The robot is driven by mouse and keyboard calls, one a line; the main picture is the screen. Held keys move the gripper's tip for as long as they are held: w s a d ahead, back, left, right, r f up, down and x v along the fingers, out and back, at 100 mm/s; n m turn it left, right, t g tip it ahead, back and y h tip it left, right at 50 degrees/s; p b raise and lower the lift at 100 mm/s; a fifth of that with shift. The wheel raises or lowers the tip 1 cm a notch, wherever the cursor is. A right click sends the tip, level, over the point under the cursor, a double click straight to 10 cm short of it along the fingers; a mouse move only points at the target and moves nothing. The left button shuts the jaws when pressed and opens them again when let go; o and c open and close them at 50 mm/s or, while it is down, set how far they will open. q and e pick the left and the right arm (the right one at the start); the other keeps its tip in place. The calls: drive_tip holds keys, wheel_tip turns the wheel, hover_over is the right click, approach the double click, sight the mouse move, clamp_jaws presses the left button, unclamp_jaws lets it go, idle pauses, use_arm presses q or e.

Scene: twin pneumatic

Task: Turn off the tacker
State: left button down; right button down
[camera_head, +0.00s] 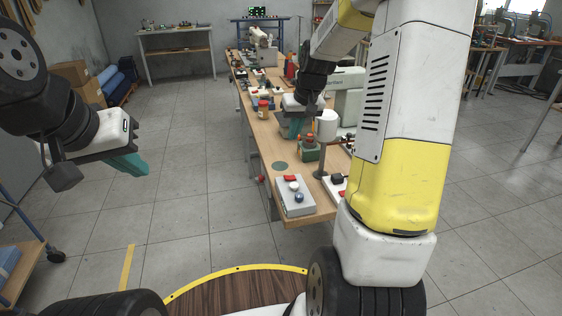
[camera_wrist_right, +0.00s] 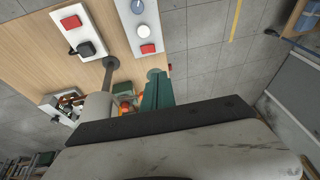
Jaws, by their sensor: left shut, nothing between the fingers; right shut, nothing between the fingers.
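A grey control box (camera_head: 295,208) lies on the near end of the workbench, with a red button, a white button and a blue knob on top; it also shows at the top of the right wrist view (camera_wrist_right: 137,14). Beside it is a white box (camera_wrist_right: 72,22) with a red button and a black switch, partly hidden by my arm in the head view. I cannot tell which machine is the tacker. My right gripper (camera_head: 291,130) is shut and empty above the bench, beyond the grey box; its teal fingers show in the wrist view (camera_wrist_right: 158,88). My left gripper (camera_head: 136,164) is shut and empty over the floor, left of the bench.
A white cylinder (camera_head: 327,126) on a dark post stands close to my right gripper. A green device with orange-red parts (camera_head: 308,150) is just below. A red jar (camera_head: 263,108) and small parts lie farther along the bench. Open floor (camera_head: 190,150) is left of it.

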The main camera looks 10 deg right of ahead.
sight(285, 176)
drive_tip(key=shift+g, duration=0.3)
drive_tip(key=f, duration=0.1)
drive_tip(key=w+d+f, duration=0.1)
drive_tip(key=f, duration=0.1)
drive_tip(key=w+d+f, duration=0.1)
drive_tip(key=shift+f, duration=0.2)
drive_tip(key=x, duration=1.3)
drive_tip(key=shift+s+a+f, duration=0.15)
drive_tip(key=shift+s+a, duration=0.25)
drive_tip(key=shift+a+f, duration=0.1)
drive_tip(key=shift+f, duration=0.2)
drive_tip(key=shift+a+f, duration=0.4)
drive_tip(key=shift+f, duration=0.05)
